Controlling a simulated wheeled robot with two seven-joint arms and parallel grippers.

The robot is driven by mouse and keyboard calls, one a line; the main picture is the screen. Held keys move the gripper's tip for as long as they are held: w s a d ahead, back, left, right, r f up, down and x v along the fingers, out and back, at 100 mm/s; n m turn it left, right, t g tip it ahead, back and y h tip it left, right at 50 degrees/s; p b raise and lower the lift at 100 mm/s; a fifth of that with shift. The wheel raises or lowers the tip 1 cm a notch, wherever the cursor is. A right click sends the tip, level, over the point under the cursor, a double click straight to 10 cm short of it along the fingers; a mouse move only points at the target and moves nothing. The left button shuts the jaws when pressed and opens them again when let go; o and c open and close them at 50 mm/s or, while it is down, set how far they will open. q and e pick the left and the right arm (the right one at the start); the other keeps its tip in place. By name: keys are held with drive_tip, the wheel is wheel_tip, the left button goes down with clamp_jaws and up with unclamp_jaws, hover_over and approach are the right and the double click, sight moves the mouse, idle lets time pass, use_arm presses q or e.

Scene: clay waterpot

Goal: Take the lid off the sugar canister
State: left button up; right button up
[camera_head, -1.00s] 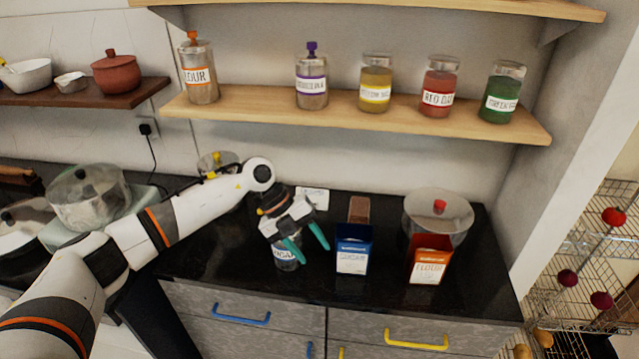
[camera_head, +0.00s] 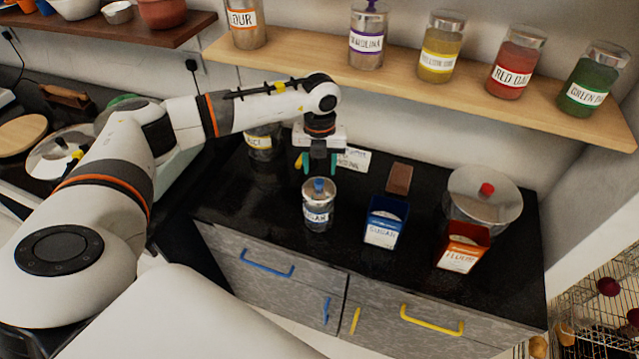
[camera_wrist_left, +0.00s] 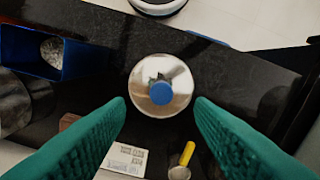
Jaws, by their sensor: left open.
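The sugar canister (camera_head: 317,218) is a small glass jar standing upright on the black counter. Its shiny round lid (camera_head: 329,192) with a blue knob (camera_head: 318,185) sits on top. My left gripper (camera_head: 319,165) is open and empty, with teal fingers pointing down, just behind the canister in the head view. In the left wrist view the lid (camera_wrist_left: 146,100) and blue knob (camera_wrist_left: 161,93) show centred between the spread fingertips, with clear gaps on both sides. No finger appears to touch the knob. My right gripper is not in view.
A blue sugar box (camera_head: 384,224) and a red flour box (camera_head: 461,247) stand to the right, by a large canister with a red knob (camera_head: 487,189). Another jar (camera_head: 262,143) stands behind left. The shelf (camera_head: 400,82) with jars hangs above.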

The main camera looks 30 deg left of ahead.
sight(319, 181)
use_arm(q)
wheel_tip(319, 181, down, 4)
drive_tip(key=shift+s+f+p, duration=0.15)
drive_tip(key=shift+f+p, duration=0.05)
drive_tip(key=shift+p, duration=1)
drive_tip(key=shift+f, duration=0.3)
clamp_jaws()
